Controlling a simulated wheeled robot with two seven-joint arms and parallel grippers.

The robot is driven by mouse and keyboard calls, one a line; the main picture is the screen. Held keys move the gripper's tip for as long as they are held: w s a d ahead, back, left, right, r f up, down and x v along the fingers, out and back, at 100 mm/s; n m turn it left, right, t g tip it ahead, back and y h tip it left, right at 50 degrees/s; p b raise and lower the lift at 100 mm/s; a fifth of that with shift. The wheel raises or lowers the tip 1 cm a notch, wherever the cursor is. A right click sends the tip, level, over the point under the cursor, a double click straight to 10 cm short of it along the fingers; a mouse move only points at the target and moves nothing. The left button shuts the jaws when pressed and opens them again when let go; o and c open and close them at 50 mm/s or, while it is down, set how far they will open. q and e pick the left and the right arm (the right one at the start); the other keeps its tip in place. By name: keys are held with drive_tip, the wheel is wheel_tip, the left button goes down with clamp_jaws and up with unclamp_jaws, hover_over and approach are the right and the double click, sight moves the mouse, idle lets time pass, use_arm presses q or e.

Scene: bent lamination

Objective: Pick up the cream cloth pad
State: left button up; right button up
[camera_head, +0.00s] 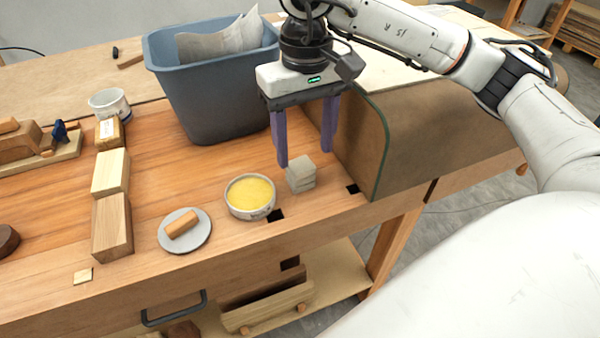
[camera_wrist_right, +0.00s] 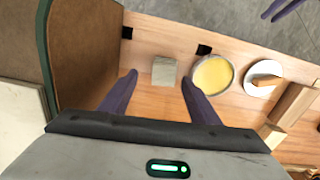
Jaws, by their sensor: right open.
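The cream cloth pad (camera_head: 301,173) is a small greyish-cream folded block with a visible layer line. It lies near the front edge of the wooden bench, right of the round tin of yellow material (camera_head: 250,196). My right gripper (camera_head: 304,158) is open and empty, with its purple fingers pointing down above and behind the pad. In the right wrist view, the pad (camera_wrist_right: 164,71) shows between and just beyond the fingertips (camera_wrist_right: 159,76), with no clear contact. Purple fingers, apparently of my left gripper (camera_wrist_right: 283,9), show at the top right corner there; their opening is unclear.
A blue-grey bin (camera_head: 215,100) with paper-like sheets stands behind and left of my right gripper. A brown curved panel with a green edge (camera_head: 430,135) rises close on the right. A white disc (camera_head: 201,240) with a wooden piece and several wood blocks (camera_head: 112,226) stand left.

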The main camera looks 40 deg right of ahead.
sight(302, 167)
drive_tip(key=f, duration=0.4)
drive_tip(key=a+f, duration=0.1)
drive_tip(key=shift+s+f+p, duration=0.1)
drive_tip(key=shift+f+p, duration=0.25)
drive_tip(key=shift+f, duration=0.05)
drive_tip(key=c, duration=1.1)
